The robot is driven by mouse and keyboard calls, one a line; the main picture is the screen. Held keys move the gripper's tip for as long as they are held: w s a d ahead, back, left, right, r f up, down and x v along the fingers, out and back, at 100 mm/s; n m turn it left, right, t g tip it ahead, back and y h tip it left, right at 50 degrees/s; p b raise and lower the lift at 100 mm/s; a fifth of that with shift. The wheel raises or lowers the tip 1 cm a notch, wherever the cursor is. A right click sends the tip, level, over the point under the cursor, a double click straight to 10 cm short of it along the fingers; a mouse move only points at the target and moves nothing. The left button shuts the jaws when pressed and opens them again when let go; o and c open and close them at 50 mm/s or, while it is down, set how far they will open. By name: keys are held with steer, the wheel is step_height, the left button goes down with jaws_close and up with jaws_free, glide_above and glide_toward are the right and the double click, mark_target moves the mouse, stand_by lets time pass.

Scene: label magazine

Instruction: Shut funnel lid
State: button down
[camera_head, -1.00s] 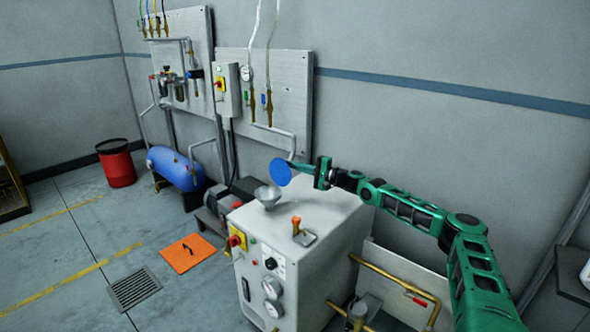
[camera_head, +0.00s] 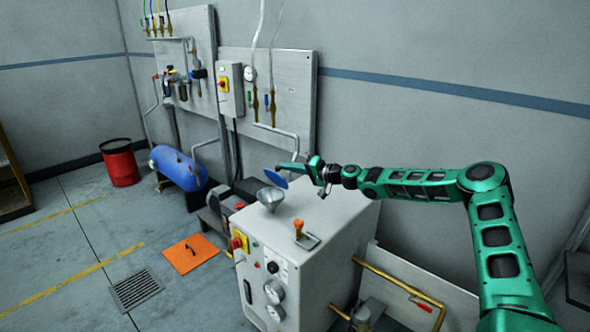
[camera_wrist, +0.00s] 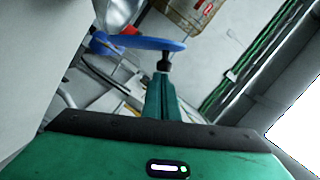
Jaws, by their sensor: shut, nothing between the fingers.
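The grey metal funnel (camera_head: 270,199) stands on top of the white machine cabinet, its mouth uncovered. Its round blue lid (camera_head: 274,179) is tilted above the funnel's far rim, partly open. My gripper (camera_head: 284,166) is shut with nothing between its fingers and reaches in from the right, with its tips at the lid's upper side. In the wrist view the lid (camera_wrist: 140,43) shows nearly edge-on just beyond my fingertips (camera_wrist: 164,68). I cannot tell for sure whether they touch. Part of the funnel (camera_wrist: 117,12) shows at the top of the wrist view.
An orange-topped handle (camera_head: 299,225) stands on the cabinet top (camera_head: 335,205), right of the funnel. A panel with pipes and hoses (camera_head: 290,85) is on the wall behind. A blue tank (camera_head: 178,168) and a red drum (camera_head: 120,163) are at the left.

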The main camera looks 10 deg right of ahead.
mark_target(278, 175)
steer(key=s+a+n, duration=0.2)
steer(key=shift+a+n+h, duration=0.2)
steer(key=shift+n+h, duration=0.1)
steer(key=s+a+n, duration=0.1)
steer(key=s+a+f+n, duration=0.1)
steer(key=n, duration=0.1)
steer(key=shift+a+f+h, duration=0.1)
steer(key=shift+a+h, duration=0.05)
steer(key=shift+h, duration=0.25)
steer(key=a+f+n, duration=0.1)
steer(key=s+n, duration=0.1)
steer(key=shift+s+a+f+n+t+h, duration=0.2)
steer(key=shift+a+f+n+t+h, duration=0.1)
steer(key=shift+a+f+h, duration=0.1)
steer(key=shift+s+a+f+n+t+h, duration=0.15)
steer(key=shift+s+a+f+n, duration=0.05)
steer(key=shift+f+n, duration=0.25)
steer(key=shift+s+a+f+n+t+h, duration=0.15)
steer(key=shift+s+a+f+n, duration=0.05)
steer(key=shift+f+n, duration=0.25)
